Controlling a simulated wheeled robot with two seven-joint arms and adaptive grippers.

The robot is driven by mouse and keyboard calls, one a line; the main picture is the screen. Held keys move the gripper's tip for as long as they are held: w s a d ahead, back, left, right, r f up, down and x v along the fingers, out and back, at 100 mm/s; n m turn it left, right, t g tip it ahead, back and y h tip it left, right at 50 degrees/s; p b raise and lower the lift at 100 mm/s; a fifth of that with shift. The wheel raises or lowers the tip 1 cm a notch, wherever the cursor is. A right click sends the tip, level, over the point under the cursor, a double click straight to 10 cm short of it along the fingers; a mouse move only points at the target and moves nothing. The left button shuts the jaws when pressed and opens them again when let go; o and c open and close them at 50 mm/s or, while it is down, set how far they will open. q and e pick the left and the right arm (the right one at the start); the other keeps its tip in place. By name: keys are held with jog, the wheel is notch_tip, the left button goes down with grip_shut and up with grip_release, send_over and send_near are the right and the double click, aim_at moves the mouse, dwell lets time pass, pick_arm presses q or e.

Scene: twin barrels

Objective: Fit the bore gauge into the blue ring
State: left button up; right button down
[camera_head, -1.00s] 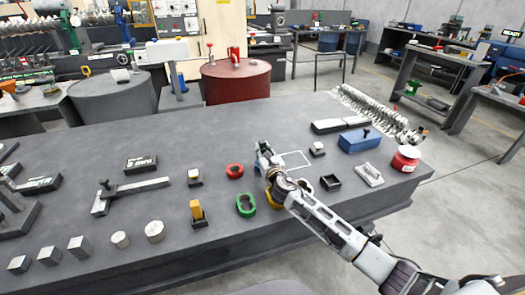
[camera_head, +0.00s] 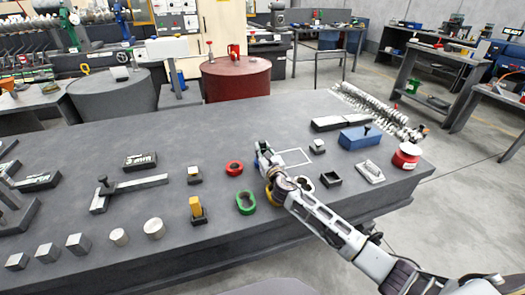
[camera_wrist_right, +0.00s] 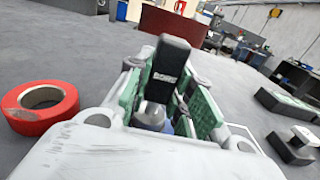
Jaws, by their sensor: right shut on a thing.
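My right gripper (camera_head: 264,158) is over the middle of the table, low near its surface. In the right wrist view its green-padded fingers (camera_wrist_right: 166,92) are closed on the bore gauge (camera_wrist_right: 168,68), which has a dark, labelled block-shaped upper part and a grey rounded part below. The gauge looks roughly upright. A small blue patch (camera_wrist_right: 182,127), perhaps the blue ring, shows beneath it between the fingers. Most of it is hidden, so I cannot tell whether the gauge is inside it. In the head view the gripper hides this spot. My left gripper is out of view.
A red ring (camera_head: 234,168) lies just left of my right gripper, with a green ring (camera_head: 245,202) nearer the front edge. A white-outlined rectangle (camera_head: 293,157), a small black tray (camera_head: 331,179) and a blue block (camera_head: 359,139) are to the right. The table's back middle is clear.

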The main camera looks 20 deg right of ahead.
aim_at(263, 141)
jog(key=shift+f+b, duration=0.45)
jog(key=shift+f, duration=0.25)
dwell(0.5)
jog(key=c, duration=1.3)
grip_release()
jog(key=shift+o, duration=0.6)
jog(key=shift+s, duration=0.1)
jog(key=shift+f, duration=0.15)
jog(key=shift+r, duration=0.2)
jog(key=shift+r+p, duration=1.4)
jog(key=shift+r, duration=0.5)
jog(key=shift+b, duration=0.75)
jog(key=shift+r+p, duration=2.15)
jog(key=shift+r, duration=0.9)
jog(key=shift+f+b, duration=0.15)
jog(key=shift+b, duration=0.2)
